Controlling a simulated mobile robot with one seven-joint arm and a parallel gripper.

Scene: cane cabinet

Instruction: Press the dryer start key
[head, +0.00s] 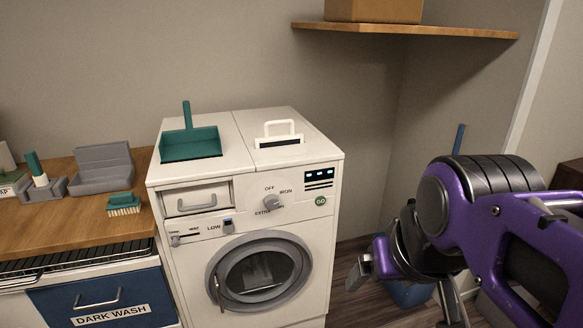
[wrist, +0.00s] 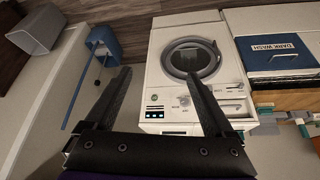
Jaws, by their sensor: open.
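The white dryer (head: 250,230) stands against the wall, its round door shut. Its start key is a small round green key marked GO (head: 320,201), below the dark display (head: 319,177) at the panel's right end. A grey dial (head: 272,202) sits left of the key. My gripper (head: 408,290) is open and empty, to the right of the dryer and apart from it.
A teal dustpan (head: 191,145) and a white handled part (head: 279,134) are on the dryer top. A wooden counter (head: 90,225) with brushes and grey holders adjoins at left, above a blue DARK WASH drawer (head: 105,295). A wooden shelf (head: 420,31) hangs above right. Space before the panel looks clear.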

